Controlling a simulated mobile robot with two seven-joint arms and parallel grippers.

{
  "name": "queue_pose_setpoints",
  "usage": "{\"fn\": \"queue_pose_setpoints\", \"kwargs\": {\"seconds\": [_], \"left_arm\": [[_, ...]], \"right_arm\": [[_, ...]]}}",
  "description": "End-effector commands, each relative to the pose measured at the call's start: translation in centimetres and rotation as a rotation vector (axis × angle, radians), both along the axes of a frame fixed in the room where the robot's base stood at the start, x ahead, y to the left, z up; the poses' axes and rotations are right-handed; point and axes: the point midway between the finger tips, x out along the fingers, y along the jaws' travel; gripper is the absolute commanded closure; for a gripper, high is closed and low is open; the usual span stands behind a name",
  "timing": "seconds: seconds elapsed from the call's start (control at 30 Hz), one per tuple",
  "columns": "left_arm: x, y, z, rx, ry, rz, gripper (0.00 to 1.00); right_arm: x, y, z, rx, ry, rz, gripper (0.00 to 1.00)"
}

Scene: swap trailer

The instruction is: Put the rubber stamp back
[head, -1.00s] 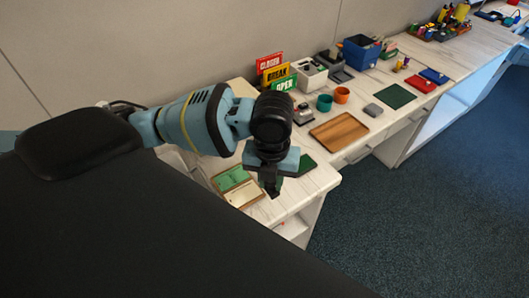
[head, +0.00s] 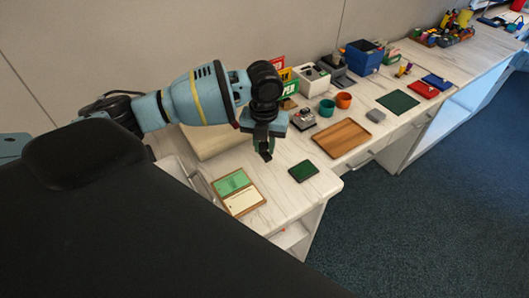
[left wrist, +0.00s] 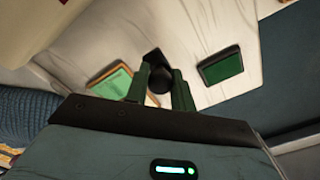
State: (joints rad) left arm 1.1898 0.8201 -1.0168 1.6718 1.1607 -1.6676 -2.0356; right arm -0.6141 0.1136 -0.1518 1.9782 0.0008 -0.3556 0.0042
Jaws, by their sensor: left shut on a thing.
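My left gripper (head: 264,150) is above the white desk, with its fingers pointing down. It is shut on a small dark thing, seemingly the rubber stamp. In the left wrist view a black rounded knob (left wrist: 158,76) shows between the green fingers (left wrist: 157,88); the rest of it is hidden. A small dark-framed green pad (head: 303,171) lies on the desk to the right of the gripper, apart from it. It also shows in the left wrist view (left wrist: 222,66). My right gripper is not in view.
A wooden-framed green and cream card holder (head: 238,192) lies at the near desk edge. A wooden tray (head: 341,138), a metal-grey device (head: 303,118), teal (head: 326,108) and orange (head: 343,100) cups, a white box (head: 311,78) and coloured signs stand further right. Bare desk surrounds the green pad.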

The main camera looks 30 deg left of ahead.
Motion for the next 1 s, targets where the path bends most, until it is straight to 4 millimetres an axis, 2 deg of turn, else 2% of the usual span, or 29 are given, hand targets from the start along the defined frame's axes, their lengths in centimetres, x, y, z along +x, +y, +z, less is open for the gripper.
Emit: {"fn": "queue_pose_setpoints", "kwargs": {"seconds": [0.23, 0.67, 0.7, 0.8, 0.83, 1.0], "left_arm": [[0.0, 0.0, -3.3, 0.000, 0.000, -0.001, 0.90], [0.0, 0.0, -3.9, 0.000, 0.000, 0.000, 0.90], [0.0, 0.0, -3.9, 0.000, -0.001, 0.000, 0.71], [0.0, 0.0, -3.9, 0.000, -0.001, 0.000, 0.57], [0.0, 0.0, -3.9, 0.000, -0.001, 0.000, 0.54], [0.0, 0.0, -3.8, 0.000, -0.001, 0.000, 0.54]], "right_arm": [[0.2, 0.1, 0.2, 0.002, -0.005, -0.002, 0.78], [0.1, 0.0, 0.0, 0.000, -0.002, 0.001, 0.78], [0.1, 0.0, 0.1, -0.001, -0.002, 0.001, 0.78], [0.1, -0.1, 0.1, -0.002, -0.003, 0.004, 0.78], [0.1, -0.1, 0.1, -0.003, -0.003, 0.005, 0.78], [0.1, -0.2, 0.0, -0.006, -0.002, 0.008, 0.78]]}}
